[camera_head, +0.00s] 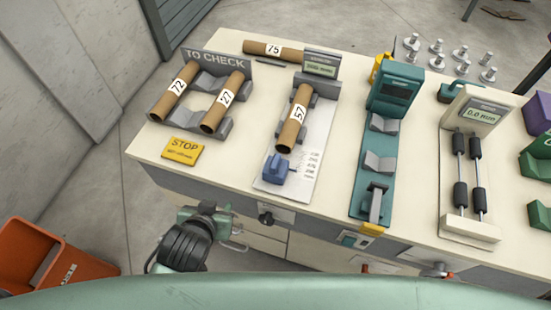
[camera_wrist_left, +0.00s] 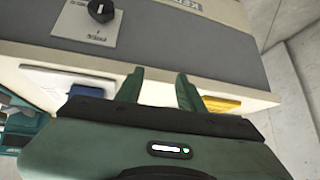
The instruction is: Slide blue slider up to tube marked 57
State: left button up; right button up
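The blue slider (camera_head: 276,169) sits on a white plate (camera_head: 308,150) at the near end of a grey cradle (camera_head: 311,97). The brown tube marked 57 (camera_head: 294,117) lies in that cradle, beyond the slider with a gap between them. My left gripper (camera_head: 234,227) is in front of the bench's front edge, nearer than the slider and to its left, touching nothing. In the left wrist view its two fingers (camera_wrist_left: 160,88) are apart and empty. A blue patch shows beside them, partly hidden by the gripper. My right gripper is not in view.
A TO CHECK rack (camera_head: 228,65) holds tubes 72 and 27. A yellow STOP sign (camera_head: 183,151) lies left of the slider. A teal gauge (camera_head: 397,90) stands to the right. A knob (camera_head: 266,217) juts from the bench front. An orange bin (camera_head: 55,262) is at the left.

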pick_arm(q)
jog(key=w+d+r+t+h, duration=0.2)
jog(key=w+d+r+t, duration=0.15)
jog(key=d, duration=0.25)
jog(key=m+t+h, duration=0.2)
send_near(274, 163)
jog(key=w+d, duration=0.1)
jog(key=w, duration=0.2)
jog(key=shift+g, duration=0.25)
jog(key=x, duration=0.2)
jog(key=p+x, duration=0.1)
jog(key=x, duration=0.4)
jog(key=shift+s+f+p, duration=0.2)
jog(key=shift+f+p, duration=0.1)
jog(key=shift+w+d+f, duration=0.1)
jog(key=shift+w+f, duration=0.15)
jog(key=shift+w, duration=0.2)
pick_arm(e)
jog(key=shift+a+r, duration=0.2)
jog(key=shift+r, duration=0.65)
pick_arm(q)
grip_shut()
